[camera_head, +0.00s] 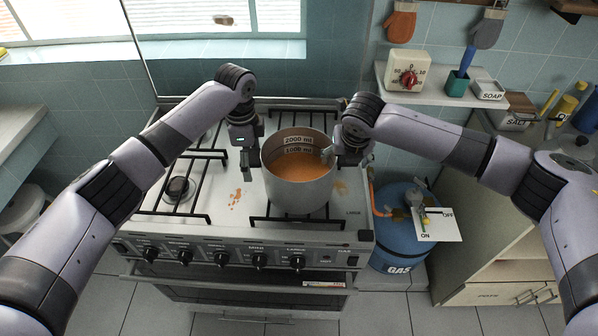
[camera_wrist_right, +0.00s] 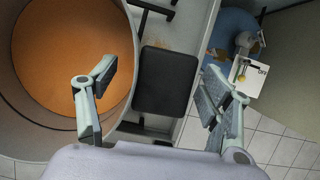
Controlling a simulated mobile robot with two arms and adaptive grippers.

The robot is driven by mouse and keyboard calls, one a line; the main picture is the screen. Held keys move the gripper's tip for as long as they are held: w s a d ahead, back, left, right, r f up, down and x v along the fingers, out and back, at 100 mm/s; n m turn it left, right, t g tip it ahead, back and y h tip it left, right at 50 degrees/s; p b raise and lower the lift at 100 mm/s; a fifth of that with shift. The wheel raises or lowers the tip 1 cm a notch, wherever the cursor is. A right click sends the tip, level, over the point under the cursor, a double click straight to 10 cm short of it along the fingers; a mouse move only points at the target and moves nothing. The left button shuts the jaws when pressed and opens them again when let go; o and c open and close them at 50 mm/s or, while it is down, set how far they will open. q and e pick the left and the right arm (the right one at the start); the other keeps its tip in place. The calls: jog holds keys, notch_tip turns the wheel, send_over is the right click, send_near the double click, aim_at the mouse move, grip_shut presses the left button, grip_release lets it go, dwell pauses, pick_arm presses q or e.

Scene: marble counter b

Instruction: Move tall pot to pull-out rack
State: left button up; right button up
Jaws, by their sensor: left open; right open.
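The tall pot (camera_head: 299,196) is a grey metal pot on the right side of the stove, upright, with orange liquid and "2000 ml" and "1000 ml" marks inside. My left gripper (camera_head: 250,163) is open at the pot's left side. My right gripper (camera_head: 343,155) is open at its right rim. In the right wrist view, the pot (camera_wrist_right: 22,128) fills the left. One finger of my right gripper (camera_wrist_right: 158,100) is over the pot's opening, the other outside it. A black block (camera_wrist_right: 166,80), perhaps the pot's handle, shows between them. I cannot pick out the pull-out rack for certain.
The stove (camera_head: 225,235) has black grates and orange spills. A blue gas bottle (camera_head: 397,240) stands at its right. A cabinet with drawers (camera_head: 495,293) is farther right. A wall shelf (camera_head: 430,98) holds a timer (camera_head: 406,72) and soap box. The left grates are empty.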

pick_arm(q)
jog(key=shift+c, duration=0.4)
pick_arm(e)
jog(key=shift+c, duration=0.4)
pick_arm(q)
grip_shut()
pick_arm(e)
grip_shut()
jog(key=shift+a, duration=0.1)
pick_arm(q)
jog(key=shift+w+r, duration=0.15)
jog(key=shift+r, duration=0.1)
pick_arm(e)
jog(key=shift+w+r, duration=0.15)
jog(key=shift+r, duration=0.1)
